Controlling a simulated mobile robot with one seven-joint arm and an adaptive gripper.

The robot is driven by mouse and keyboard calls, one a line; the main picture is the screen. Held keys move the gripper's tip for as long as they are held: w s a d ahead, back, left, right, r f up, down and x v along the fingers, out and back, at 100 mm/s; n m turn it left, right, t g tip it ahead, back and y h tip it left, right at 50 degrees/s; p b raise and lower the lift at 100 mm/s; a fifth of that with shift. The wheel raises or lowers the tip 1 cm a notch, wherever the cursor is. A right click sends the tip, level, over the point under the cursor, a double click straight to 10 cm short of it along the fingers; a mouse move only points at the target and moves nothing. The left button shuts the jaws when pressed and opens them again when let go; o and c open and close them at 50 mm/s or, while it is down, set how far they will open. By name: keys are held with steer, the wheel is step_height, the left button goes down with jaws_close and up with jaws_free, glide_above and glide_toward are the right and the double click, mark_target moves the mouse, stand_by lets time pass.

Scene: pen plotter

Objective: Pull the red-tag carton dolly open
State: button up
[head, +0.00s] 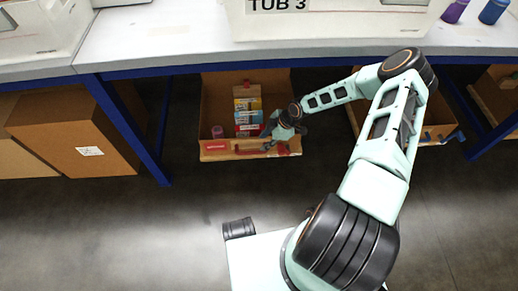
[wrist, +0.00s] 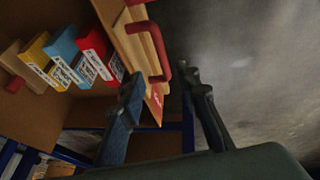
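The red-tag carton dolly (head: 226,90) is a brown open box under the table, with a red tag (head: 215,146) on the left of its low front panel. A dark red handle bar (head: 248,151) runs along that front, partly hidden by my gripper (head: 272,143). In the wrist view, the red handle (wrist: 164,50) stands out from the panel, just beyond and between the two fingertips of my gripper (wrist: 163,85). The fingers are apart, with nothing visibly clamped. The red tag (wrist: 156,104) also shows there. Whether a finger touches the panel, I cannot tell.
Several colored boxes (head: 247,110) and a pinkish round item (head: 217,131) stand inside the dolly. Another brown carton (head: 437,133) is under the table at right; a closed one (head: 75,130) stands left. Blue table legs (head: 135,130) flank the bay. The floor (head: 140,230) in front is clear.

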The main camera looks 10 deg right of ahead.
mark_target(253, 152)
steer(key=b+x, duration=0.3)
steer(key=x, duration=0.7)
steer(key=shift+a+f+b, duration=0.1)
steer(key=shift+f+b, duration=0.2)
jaws_close()
